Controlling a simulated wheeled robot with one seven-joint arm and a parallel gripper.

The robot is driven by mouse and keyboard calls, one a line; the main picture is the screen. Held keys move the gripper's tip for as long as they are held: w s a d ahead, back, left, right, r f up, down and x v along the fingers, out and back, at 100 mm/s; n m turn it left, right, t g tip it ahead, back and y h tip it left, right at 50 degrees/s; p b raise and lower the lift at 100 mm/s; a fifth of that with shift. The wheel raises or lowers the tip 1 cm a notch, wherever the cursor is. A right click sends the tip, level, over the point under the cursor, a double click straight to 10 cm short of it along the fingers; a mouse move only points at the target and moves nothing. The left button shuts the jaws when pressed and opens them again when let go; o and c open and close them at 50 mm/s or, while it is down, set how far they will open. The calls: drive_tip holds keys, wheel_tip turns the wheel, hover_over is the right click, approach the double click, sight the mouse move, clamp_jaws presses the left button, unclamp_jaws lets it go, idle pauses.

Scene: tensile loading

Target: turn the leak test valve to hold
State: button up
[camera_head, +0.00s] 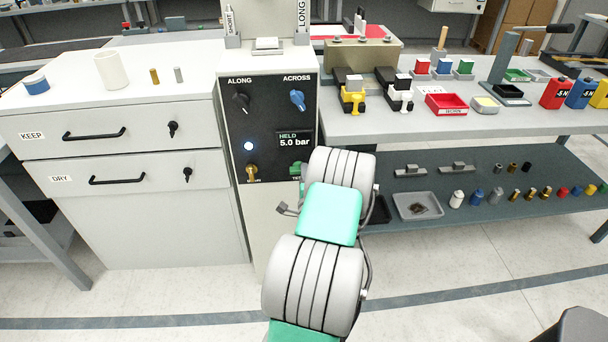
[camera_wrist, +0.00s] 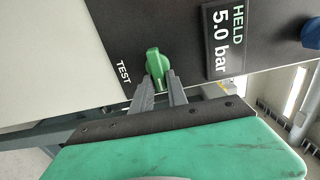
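The black control panel (camera_head: 268,128) stands between the drawers and the bench. Its display (camera_head: 294,141) reads HELD 5.0 bar, and the wrist view shows the same display (camera_wrist: 227,40). The green valve knob (camera_wrist: 154,63), beside the label TEST, is in the middle of the wrist view. The fingers stand apart, and a gap shows beside the knob; contact is unclear.
White drawers (camera_head: 120,135) stand left. A bench (camera_head: 460,118) with trays and small parts is right.

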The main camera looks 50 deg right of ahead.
drive_tip(key=o, duration=0.3)
drive_tip(key=shift+o, duration=0.2)
drive_tip(key=b+v, duration=0.3)
drive_tip(key=v, duration=0.5)
